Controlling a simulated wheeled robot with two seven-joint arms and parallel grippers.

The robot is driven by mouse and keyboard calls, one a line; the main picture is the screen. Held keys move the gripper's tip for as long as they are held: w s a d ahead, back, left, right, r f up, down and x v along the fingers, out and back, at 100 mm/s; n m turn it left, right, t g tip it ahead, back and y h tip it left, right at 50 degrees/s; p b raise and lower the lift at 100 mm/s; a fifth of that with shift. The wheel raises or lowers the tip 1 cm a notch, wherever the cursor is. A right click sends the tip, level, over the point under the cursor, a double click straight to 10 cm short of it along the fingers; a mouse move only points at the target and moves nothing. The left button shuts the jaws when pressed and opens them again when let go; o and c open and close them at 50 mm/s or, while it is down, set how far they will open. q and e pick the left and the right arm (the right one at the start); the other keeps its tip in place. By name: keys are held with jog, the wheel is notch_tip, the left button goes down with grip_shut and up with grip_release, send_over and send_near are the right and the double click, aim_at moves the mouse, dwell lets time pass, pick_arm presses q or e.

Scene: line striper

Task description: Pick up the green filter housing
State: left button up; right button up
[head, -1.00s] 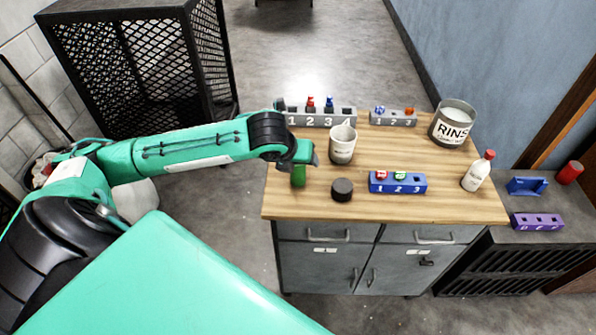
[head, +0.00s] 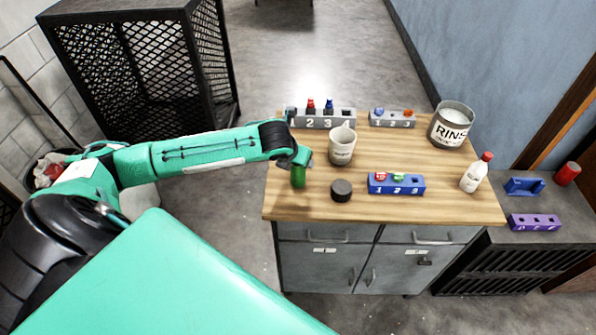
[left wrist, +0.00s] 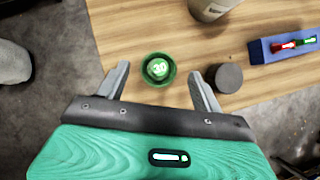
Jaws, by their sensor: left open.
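The green filter housing (head: 298,177) stands upright near the left edge of the wooden worktop. My left gripper (head: 300,160) is over the housing in the head view. In the left wrist view the left gripper (left wrist: 158,80) is open, with one finger on either side of the housing and apart from it. My right gripper is not in view.
A dark round puck (head: 341,190) stands just right of the housing. A grey-white cup (head: 342,147) is behind it. A blue numbered block (head: 396,184), a white bottle (head: 476,174) and a RINSE tin (head: 451,125) stand farther right. Numbered grey racks (head: 322,121) line the back.

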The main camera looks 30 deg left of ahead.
pick_arm(q)
jog(key=shift+p+x, duration=0.4)
jog(key=shift+x, duration=1.55)
jog(key=shift+s, duration=0.2)
jog(key=c, duration=1.2)
jog(key=shift+a, duration=0.1)
jog(key=shift+c, duration=0.6)
jog(key=shift+r, duration=0.15)
